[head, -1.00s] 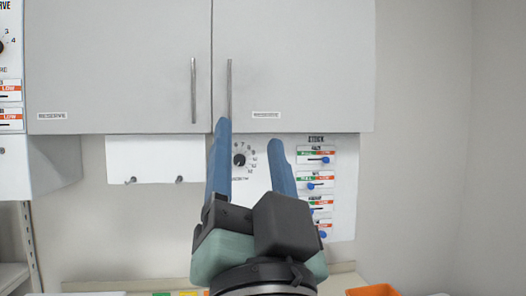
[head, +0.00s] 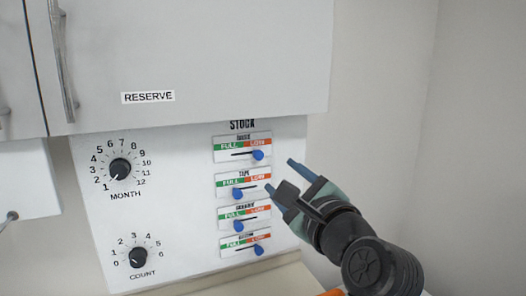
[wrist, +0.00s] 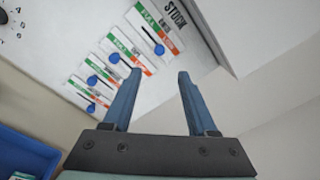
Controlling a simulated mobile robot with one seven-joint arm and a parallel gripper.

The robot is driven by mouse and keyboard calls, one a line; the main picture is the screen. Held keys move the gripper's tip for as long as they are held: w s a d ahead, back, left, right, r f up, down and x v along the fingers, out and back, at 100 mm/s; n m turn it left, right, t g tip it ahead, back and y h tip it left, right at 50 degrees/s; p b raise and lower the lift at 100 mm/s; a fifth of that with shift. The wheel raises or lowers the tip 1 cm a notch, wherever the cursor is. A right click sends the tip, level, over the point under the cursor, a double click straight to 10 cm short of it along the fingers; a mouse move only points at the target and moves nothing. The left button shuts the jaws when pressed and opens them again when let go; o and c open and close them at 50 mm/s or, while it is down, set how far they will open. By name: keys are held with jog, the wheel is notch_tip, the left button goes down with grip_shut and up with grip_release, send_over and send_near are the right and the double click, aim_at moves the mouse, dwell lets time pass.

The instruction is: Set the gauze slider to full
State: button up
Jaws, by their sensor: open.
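The stock panel (head: 185,230) carries a column of sliders with blue knobs, each with a green FULL side at left and an orange LOW side at right. The second label reads TAPE; the others are too blurred for me to tell surely which is gauze. The top knob (head: 258,155) and bottom knob (head: 259,250) sit toward LOW. The second knob (head: 238,195) and third knob (head: 238,225) sit further left. My gripper (head: 279,174) is open and empty, just right of the upper sliders. In the wrist view the top knob (wrist: 160,49) shows beyond the fingertips (wrist: 159,74).
A MONTH dial (head: 120,169) and a COUNT dial (head: 138,257) are left of the sliders. A grey RESERVE cabinet (head: 200,50) overhangs the panel. A blue bin (wrist: 25,150) shows at lower left in the wrist view. Bare wall (head: 375,120) lies to the right.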

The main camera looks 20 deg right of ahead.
aim_at(259, 157)
jog(key=w+p, duration=0.3)
jog(key=w, duration=0.7)
jog(key=shift+w+d, duration=0.1)
jog(key=shift+w, duration=0.15)
jog(key=shift+w+p, duration=0.4)
jog(key=shift+w, duration=0.2)
grip_shut()
jog(key=shift+f, duration=0.1)
dwell(0.5)
